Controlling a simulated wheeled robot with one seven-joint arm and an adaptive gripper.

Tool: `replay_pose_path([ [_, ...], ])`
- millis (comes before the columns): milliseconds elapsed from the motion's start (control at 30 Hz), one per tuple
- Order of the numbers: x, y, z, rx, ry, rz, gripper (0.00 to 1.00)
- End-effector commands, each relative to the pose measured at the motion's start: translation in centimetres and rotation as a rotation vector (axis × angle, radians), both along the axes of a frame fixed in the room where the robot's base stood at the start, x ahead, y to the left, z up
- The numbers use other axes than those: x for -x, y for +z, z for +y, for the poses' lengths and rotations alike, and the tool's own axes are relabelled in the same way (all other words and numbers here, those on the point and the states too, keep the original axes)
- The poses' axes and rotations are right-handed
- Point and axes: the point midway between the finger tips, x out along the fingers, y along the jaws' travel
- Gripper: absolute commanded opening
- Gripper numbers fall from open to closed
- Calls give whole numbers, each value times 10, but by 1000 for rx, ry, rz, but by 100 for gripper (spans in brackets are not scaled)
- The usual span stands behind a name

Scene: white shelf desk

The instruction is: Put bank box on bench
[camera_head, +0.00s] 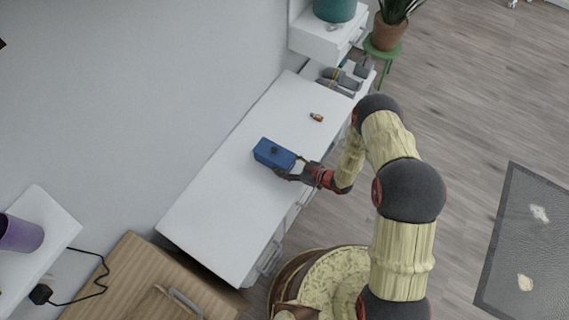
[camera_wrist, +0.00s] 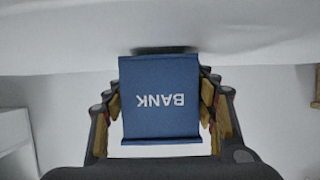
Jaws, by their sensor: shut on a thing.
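The bank box is a blue box (camera_head: 273,154) over the white desk top, near its middle in the head view. In the wrist view the bank box (camera_wrist: 160,98) shows the word BANK upside down, between the two fingers. My gripper (camera_head: 291,171) reaches it from the right side and is shut on it; the gripper (camera_wrist: 160,112) has a finger on each side of the box. The bench may be the white desk (camera_head: 215,215); no other bench is clear. Whether the box touches the desk top I cannot tell.
A small orange-brown item (camera_head: 316,117) lies on the desk farther back. Grey items (camera_head: 340,80) stand at the far end, below a white shelf (camera_head: 325,42) with a teal pot (camera_head: 334,9). A wooden surface (camera_head: 130,275) is at the lower left. The desk's near half is clear.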

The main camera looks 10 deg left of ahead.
Motion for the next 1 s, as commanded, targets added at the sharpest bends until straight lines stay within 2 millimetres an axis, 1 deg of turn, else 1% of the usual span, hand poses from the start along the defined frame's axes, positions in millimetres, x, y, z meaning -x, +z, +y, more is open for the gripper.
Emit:
replay_pose_path([
  [533,0,-2,0,-1,0,-1,31],
  [933,-1,-8,0,-1,0,-1,31],
  [967,-1,-8,0,-1,0,-1,57],
  [1000,-1,-7,0,-1,0,-1,59],
])
